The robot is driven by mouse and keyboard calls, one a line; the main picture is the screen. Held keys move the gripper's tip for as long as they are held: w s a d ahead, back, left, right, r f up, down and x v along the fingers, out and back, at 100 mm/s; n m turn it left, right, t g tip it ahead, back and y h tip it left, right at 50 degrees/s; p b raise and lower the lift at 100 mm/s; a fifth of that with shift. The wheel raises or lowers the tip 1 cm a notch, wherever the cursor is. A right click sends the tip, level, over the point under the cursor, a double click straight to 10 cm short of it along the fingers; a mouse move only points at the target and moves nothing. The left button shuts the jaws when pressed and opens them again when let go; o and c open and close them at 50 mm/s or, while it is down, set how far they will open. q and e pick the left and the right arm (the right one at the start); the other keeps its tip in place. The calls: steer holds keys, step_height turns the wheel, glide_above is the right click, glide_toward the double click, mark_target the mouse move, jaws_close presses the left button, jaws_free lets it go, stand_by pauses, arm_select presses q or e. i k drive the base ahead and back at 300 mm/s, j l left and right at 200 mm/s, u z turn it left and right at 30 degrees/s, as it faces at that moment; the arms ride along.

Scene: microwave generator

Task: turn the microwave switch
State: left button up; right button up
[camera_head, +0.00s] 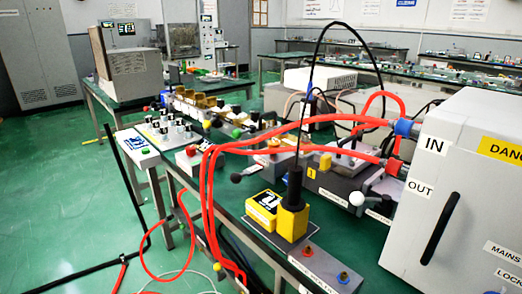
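A large pale cabinet (475,130) stands at the right, cut off by the picture edge. It carries "IN", "OUT", "DANGER" and "MAINS" labels and a black bar handle (440,228). I cannot tell which part is the microwave switch. Neither of my grippers shows in the head view.
Thick red hoses (290,124) run from the cabinet across the bench and down its front. A thin black cable arches above. The bench holds several small devices, including a box with dark knobs (170,130). The green floor (50,190) at left is largely clear.

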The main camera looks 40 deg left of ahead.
mark_target(190, 149)
steer(key=u, duration=1.8)
steer(key=i, duration=0.1)
